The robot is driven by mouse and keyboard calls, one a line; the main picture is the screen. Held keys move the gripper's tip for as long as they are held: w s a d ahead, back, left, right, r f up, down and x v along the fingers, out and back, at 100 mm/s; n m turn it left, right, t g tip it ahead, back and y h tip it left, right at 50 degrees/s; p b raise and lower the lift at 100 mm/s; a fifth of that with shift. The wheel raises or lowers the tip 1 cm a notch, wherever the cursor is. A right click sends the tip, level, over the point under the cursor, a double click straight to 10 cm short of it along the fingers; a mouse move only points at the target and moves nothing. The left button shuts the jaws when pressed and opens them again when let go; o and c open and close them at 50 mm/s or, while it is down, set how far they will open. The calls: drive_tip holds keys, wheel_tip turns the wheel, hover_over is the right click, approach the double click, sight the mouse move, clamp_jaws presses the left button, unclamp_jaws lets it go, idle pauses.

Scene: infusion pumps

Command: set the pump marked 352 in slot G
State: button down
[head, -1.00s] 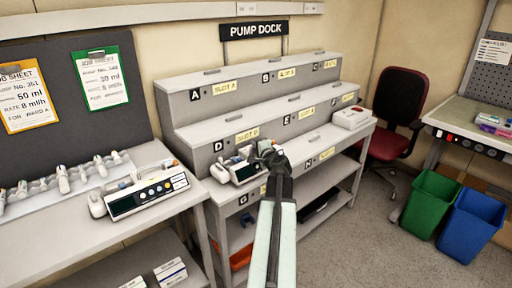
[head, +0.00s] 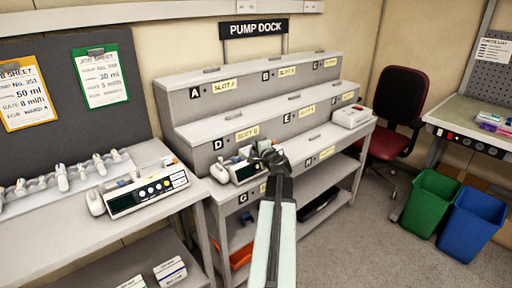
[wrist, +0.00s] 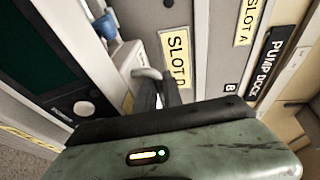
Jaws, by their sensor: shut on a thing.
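A pale pump (head: 243,172) with a dark screen is at the left end of the lowest tier of the pump dock, above the G plate (head: 243,198). My gripper (head: 268,156) is shut on it at its upper right side. The pump looks upright, at or just above the tier; I cannot tell whether it touches. Its number is not readable. In the wrist view the pump's dark screen (wrist: 55,45) and grey handle (wrist: 148,74) show, with the handle by my jaws. Slot G's surface is mostly hidden under the pump.
Another pump (head: 148,193) stands on the left bench near a row of clamps. A white device (head: 352,117) sits at the dock's right end. The tier between is clear. A red chair (head: 395,110) and green (head: 432,200) and blue bins (head: 470,223) stand to the right.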

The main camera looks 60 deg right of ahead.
drive_tip(key=shift+f+b, duration=0.3)
drive_tip(key=c, duration=1.4)
unclamp_jaws()
drive_tip(key=p+v, duration=0.1)
drive_tip(key=v, duration=0.7)
drive_tip(key=shift+w+r+p, duration=0.1)
drive_tip(key=shift+p, duration=0.2)
